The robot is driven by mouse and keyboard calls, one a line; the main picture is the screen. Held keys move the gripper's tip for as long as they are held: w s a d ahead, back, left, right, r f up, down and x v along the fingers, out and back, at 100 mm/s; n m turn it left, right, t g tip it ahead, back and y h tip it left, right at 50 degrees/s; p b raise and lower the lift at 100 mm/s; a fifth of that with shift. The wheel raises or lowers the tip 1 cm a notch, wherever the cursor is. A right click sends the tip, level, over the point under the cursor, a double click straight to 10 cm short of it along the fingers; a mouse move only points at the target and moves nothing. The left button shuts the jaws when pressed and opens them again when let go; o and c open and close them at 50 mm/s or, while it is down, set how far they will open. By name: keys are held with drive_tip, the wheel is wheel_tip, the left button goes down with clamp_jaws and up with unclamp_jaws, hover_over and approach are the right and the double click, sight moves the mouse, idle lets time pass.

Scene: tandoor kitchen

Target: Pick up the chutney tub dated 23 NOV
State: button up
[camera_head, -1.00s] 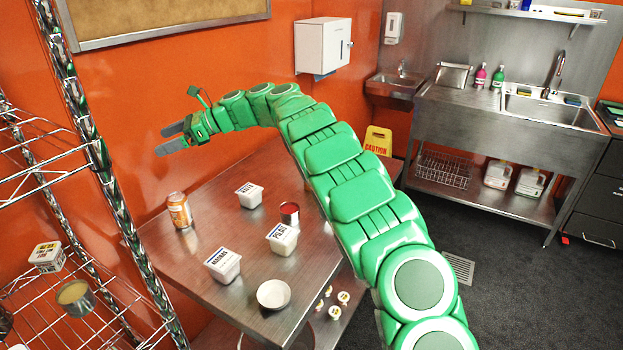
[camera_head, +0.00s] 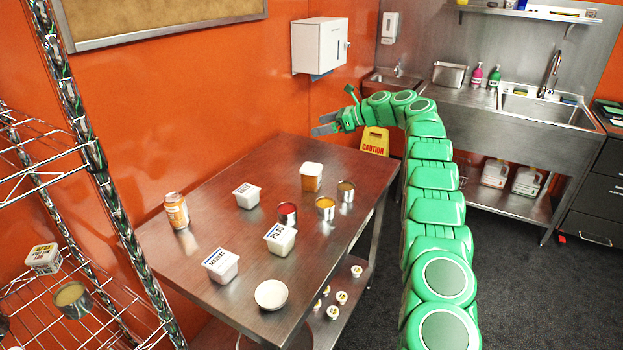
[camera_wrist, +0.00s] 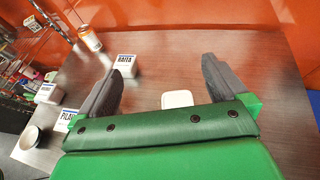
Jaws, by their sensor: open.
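No label reading 23 NOV is legible, so I cannot tell which tub is the dated one. A white-lidded tub with orange-brown contents (camera_head: 312,178) stands on the steel table. Several small lidded cups (camera_head: 354,270) stand on the table's lower shelf. My gripper (camera_head: 322,125) is open and empty, above the far part of the table. It also shows in the wrist view (camera_wrist: 162,66).
On the table (camera_head: 225,220) are tubs labelled RAITA (camera_wrist: 124,66), PILAF (camera_head: 280,239) and one apparently MAKHNI (camera_head: 220,265). A can (camera_head: 177,210), white bowl (camera_head: 271,294), red cup (camera_head: 287,212), yellow cup (camera_head: 325,208) and brown cup (camera_head: 345,190) also stand there. The rack post (camera_head: 100,180) rises at left.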

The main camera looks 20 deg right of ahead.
drive_tip(key=d, duration=0.3)
approach(312, 173)
drive_tip(key=shift+m+h, duration=0.3)
drive_tip(key=w+f, duration=0.2)
drive_tip(key=w, duration=0.1)
drive_tip(key=w+a, duration=0.1)
drive_tip(key=shift+w+f, duration=0.15)
drive_tip(key=shift+f, duration=0.25)
drive_tip(key=shift+a+f, duration=0.1)
drive_tip(key=shift+f, duration=0.1)
drive_tip(key=shift+w+a+f+t, duration=0.3)
drive_tip(key=shift+w+a+f, duration=0.25)
drive_tip(key=shift+a, duration=0.25)
drive_tip(key=shift+r+x, duration=0.15)
drive_tip(key=shift+x, duration=1.2)
drive_tip(key=shift+r+x, duration=0.15)
drive_tip(key=shift+x, duration=1.25)
drive_tip(key=shift+s+a, duration=0.1)
drive_tip(key=c, duration=1.1)
